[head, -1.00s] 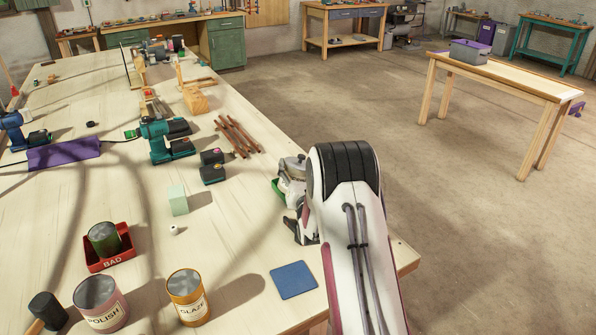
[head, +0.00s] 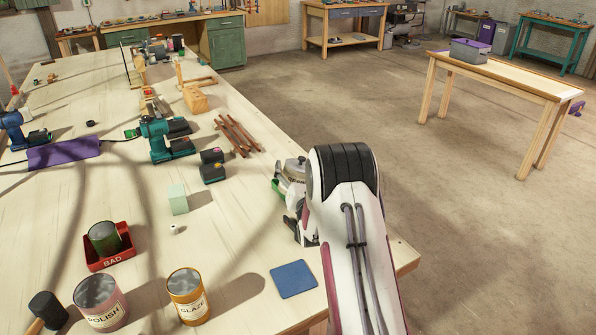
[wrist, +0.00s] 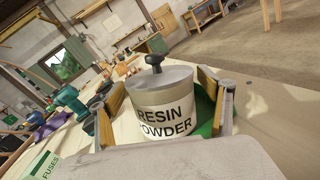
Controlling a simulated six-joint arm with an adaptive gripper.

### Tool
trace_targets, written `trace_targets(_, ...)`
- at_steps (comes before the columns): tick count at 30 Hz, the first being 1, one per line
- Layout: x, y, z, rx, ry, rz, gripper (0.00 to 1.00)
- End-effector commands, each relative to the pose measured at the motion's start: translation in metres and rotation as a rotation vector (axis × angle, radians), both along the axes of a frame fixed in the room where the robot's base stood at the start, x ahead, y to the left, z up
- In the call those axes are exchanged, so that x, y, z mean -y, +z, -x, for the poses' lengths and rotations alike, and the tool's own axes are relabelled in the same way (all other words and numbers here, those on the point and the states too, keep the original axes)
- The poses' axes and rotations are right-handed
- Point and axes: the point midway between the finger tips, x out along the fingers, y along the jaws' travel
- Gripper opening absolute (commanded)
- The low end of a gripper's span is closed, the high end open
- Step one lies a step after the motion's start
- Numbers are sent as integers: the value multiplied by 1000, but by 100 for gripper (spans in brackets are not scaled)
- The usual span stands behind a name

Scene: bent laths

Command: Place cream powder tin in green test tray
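The cream powder tin (wrist: 162,112) has a grey lid with a dark knob and reads "RESIN POWDER" in the wrist view. It stands upright between the fingers of my gripper (wrist: 162,90), which look open, with a narrow gap showing beside the tin. Green of the test tray (wrist: 206,108) shows at the tin's right side. In the head view the tin (head: 296,172) and the green tray (head: 278,188) are partly hidden behind my gripper (head: 297,228). The tin appears to be in the tray, but its base is hidden.
A red "BAD" tray (head: 110,260) holds a green tin (head: 104,238). A polish tin (head: 101,302), a glaze tin (head: 187,296) and a blue pad (head: 293,280) are nearer. A pale green block (head: 178,199) and batteries (head: 212,166) lie left of the gripper.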

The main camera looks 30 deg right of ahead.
Motion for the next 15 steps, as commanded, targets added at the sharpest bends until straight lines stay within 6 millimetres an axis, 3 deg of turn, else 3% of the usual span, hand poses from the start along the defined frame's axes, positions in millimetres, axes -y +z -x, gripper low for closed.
trace_targets(15, -6, -1, 17, -2, 0, -1, 79)
